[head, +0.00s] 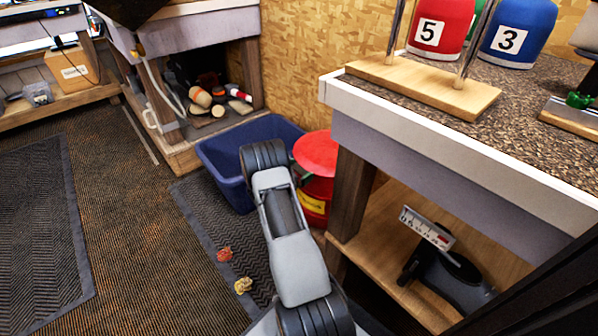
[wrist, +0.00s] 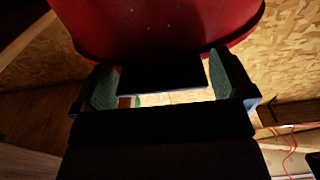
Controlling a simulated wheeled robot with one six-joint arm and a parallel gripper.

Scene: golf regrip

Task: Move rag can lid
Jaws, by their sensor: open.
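The red rag can (head: 315,200) stands on the floor against the wooden leg of the right-hand bench, with a yellow label low on its side. Its round red lid (head: 316,152) shows at the top of the can; I cannot tell whether it rests fully on the rim. In the wrist view a large red surface with small rivets, seemingly the lid (wrist: 160,25), fills the top. My gripper (wrist: 162,85) is open just below it, its green-padded fingers apart on either side of a dark flat piece. Whether they touch it is unclear.
A blue bin (head: 225,165) stands left of the can, close to my arm. The right bench (head: 450,135) overhangs a lower shelf holding a black scale (head: 445,270). Two crumpled scraps (head: 224,254) lie on the dark mat (head: 205,215). The floor to the left is open.

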